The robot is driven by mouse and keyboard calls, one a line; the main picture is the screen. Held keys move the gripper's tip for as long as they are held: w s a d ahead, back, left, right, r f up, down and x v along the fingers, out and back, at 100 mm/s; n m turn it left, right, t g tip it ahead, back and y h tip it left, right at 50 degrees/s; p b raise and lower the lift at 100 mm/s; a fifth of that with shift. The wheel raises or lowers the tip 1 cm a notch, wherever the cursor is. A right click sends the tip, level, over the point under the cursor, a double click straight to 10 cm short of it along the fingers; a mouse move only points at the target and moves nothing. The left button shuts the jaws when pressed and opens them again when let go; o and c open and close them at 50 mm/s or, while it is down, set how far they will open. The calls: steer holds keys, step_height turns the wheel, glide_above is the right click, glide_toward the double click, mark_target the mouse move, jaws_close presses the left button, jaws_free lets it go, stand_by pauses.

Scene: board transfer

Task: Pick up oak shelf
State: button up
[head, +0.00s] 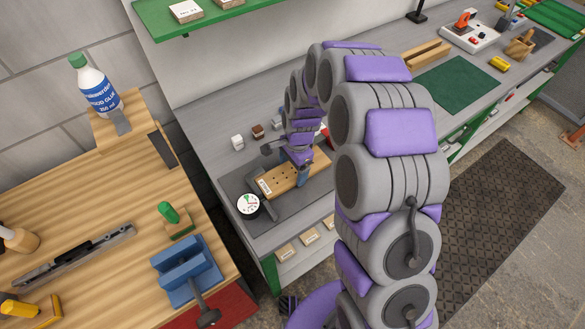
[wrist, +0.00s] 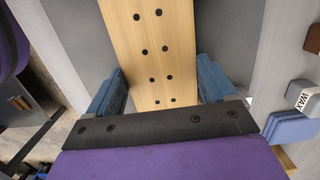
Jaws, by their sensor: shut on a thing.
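The oak shelf (head: 278,184) is a pale wooden board with two rows of dark holes. In the head view it is low over or on a dark mat on the grey bench; I cannot tell whether it touches. In the wrist view the shelf (wrist: 150,50) runs lengthwise between the blue fingers. My gripper (head: 303,174) is shut on the shelf's right part, one finger at each long edge. It also shows in the wrist view (wrist: 160,84). My arm hides part of the shelf's far end in the head view.
A round white-topped tin (head: 248,204) stands close to the shelf's left end. Small blocks (head: 238,142) lie behind it. A wooden workbench (head: 60,200) with a glue bottle (head: 97,88) and a blue vise (head: 186,266) is at left. A green mat (head: 455,84) lies farther right.

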mark_target(292, 171)
steer(key=r, duration=0.3)
steer(key=shift+w+d+r+p, duration=0.15)
steer(key=shift+w+p, duration=0.05)
steer(key=shift+p, duration=0.2)
steer(key=shift+s+d+r, duration=0.15)
steer(key=shift+s+r, duration=0.05)
steer(key=shift+s, duration=0.1)
steer(key=s+d, duration=0.2)
steer(key=s, duration=0.2)
steer(key=s+d+p, duration=0.1)
steer(key=s+d, duration=0.2)
steer(key=s, duration=0.2)
steer(key=s+d+r+p, duration=0.1)
steer(key=s+d, duration=0.1)
steer(key=s, duration=0.2)
steer(key=shift+s+d, duration=0.25)
